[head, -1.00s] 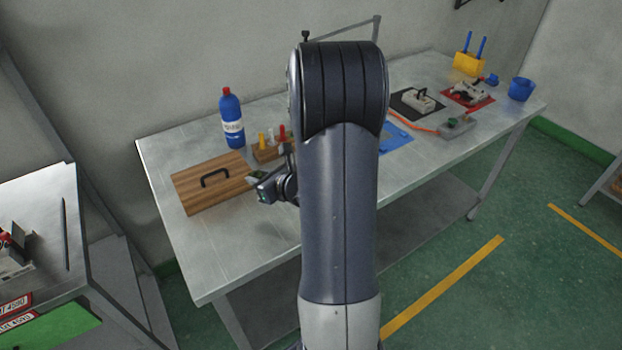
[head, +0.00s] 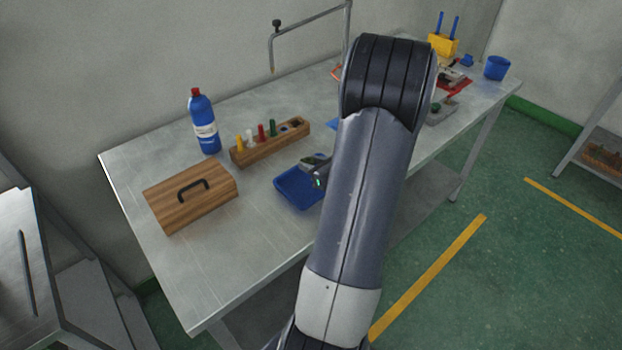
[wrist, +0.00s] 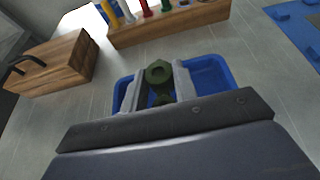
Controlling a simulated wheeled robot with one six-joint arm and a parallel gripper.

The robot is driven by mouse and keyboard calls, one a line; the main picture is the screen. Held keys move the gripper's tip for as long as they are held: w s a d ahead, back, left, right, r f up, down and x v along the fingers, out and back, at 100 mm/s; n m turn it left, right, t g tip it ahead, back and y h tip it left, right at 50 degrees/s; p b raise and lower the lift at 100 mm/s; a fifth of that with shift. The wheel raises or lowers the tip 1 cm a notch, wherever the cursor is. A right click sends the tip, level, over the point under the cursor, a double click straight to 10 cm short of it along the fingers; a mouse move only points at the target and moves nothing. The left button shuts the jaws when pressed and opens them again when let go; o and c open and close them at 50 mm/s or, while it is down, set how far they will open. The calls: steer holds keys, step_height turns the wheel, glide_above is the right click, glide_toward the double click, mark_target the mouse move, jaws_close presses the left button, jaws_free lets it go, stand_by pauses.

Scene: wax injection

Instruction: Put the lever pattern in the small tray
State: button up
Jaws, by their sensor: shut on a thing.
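The lever pattern (wrist: 158,74) is dark green with a ring-shaped end. My gripper (wrist: 158,88) is shut on it, with a pale finger on each side in the wrist view. The small tray (wrist: 214,72) is blue and shallow, and the pattern and fingers appear over it. In the head view the blue tray (head: 291,191) lies on the metal table, partly hidden by my arm. My gripper (head: 316,165) shows there at the tray's far right side, mostly hidden. I cannot tell whether the pattern touches the tray floor.
A wooden box with a black handle (head: 190,196) stands left of the tray. A wooden rack (head: 270,141) with coloured tools stands behind it, with a blue bottle (head: 204,122) nearby. A blue mat (wrist: 298,22) lies to the right. The table's front left is clear.

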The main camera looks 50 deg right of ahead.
steer(key=shift+f, duration=2.7)
steer(key=shift+f, duration=0.15)
steer(key=o, duration=0.9)
steer(key=shift+o, duration=0.2)
steer(key=shift+r, duration=0.2)
steer(key=v, duration=1.2)
steer(key=shift+f+b, duration=0.1)
steer(key=shift+b, duration=0.25)
